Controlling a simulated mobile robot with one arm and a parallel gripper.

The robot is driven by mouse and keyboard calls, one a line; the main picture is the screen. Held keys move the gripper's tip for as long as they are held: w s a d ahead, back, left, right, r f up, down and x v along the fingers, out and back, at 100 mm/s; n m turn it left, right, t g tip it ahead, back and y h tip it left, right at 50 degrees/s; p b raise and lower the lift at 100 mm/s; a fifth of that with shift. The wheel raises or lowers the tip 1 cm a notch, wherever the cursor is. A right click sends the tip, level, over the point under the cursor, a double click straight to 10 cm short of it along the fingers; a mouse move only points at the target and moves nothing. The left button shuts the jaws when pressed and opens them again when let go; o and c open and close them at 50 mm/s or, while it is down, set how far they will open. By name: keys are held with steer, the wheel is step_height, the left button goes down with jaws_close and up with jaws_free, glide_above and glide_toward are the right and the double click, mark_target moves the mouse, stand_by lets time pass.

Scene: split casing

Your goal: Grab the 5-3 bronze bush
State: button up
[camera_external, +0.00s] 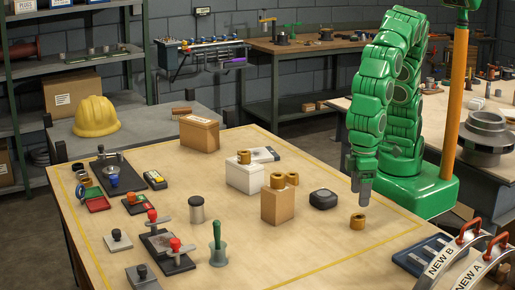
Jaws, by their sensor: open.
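Several bronze bushes are in view; no numbers are legible, so I cannot tell which is the 5-3. One bush (357,222) lies on the table at the right. Two stand on a brown carton: a left one (278,181) and a right one (292,178). Another bush (244,157) sits on a white box (245,177). My gripper (365,203) points down just above the table bush, apart from it as far as I can see. It is open and empty; its finger gap is too small to make out.
The brown carton (278,206) and a dark rounded box (323,199) stand left of my gripper. A blue tray (428,255) and casing halves marked NEW A and NEW B (452,262) are at the front right. The front middle of the table is clear.

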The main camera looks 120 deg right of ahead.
mark_target(358, 216)
steer(key=shift+a+f, duration=0.15)
steer(key=shift+f, duration=3.95)
jaws_close()
